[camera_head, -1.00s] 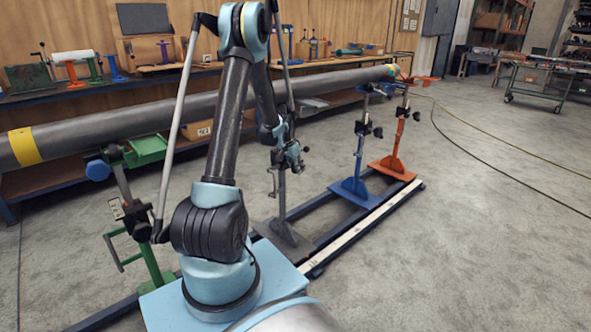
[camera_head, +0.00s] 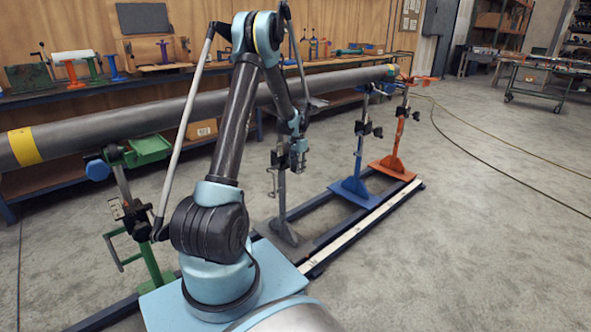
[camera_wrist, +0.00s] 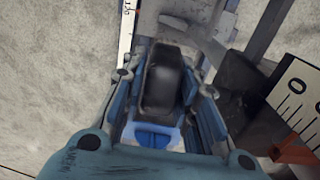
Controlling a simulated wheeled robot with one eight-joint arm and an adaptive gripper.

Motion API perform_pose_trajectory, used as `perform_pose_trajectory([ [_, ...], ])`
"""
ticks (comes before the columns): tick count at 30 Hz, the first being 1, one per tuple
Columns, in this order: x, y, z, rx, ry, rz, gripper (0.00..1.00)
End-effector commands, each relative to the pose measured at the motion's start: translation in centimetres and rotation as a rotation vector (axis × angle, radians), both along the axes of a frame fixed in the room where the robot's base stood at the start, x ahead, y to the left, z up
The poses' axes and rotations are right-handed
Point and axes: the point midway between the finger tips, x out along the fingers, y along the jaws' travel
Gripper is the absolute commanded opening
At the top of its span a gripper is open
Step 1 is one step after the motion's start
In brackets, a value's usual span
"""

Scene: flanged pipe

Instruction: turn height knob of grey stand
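The grey stand (camera_head: 283,195) stands on the floor frame under the pipe, between the green stand and the blue stand. My gripper (camera_head: 299,160) is beside its upper part, at the height of the stand's dark clamp. In the wrist view a black knob (camera_wrist: 163,80) lies between the two fingers of my gripper (camera_wrist: 166,90). The fingers are apart, one on each side of the knob. A narrow gap shows on the right side; contact on the left is unclear. The knob's far end and shaft are hidden.
A grey pipe (camera_head: 205,108) runs above the stands. The green stand (camera_head: 150,260) is at left; the blue stand (camera_head: 355,185) and orange stand (camera_head: 395,160) are at right. A numbered scale (camera_wrist: 299,94) is close on the right in the wrist view. Open floor lies at right.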

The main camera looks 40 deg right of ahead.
Motion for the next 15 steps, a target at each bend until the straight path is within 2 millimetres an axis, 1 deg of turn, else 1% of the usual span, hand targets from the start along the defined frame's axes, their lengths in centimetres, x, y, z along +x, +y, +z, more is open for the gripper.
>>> perform_pose_trajectory([
  [11, -0.03, 0.06, 0.09, 0.0, 0.001, 0.0, 0.43],
  [15, -0.04, 0.07, 0.98, 0.0, 0.001, 0.0, 0.43],
])
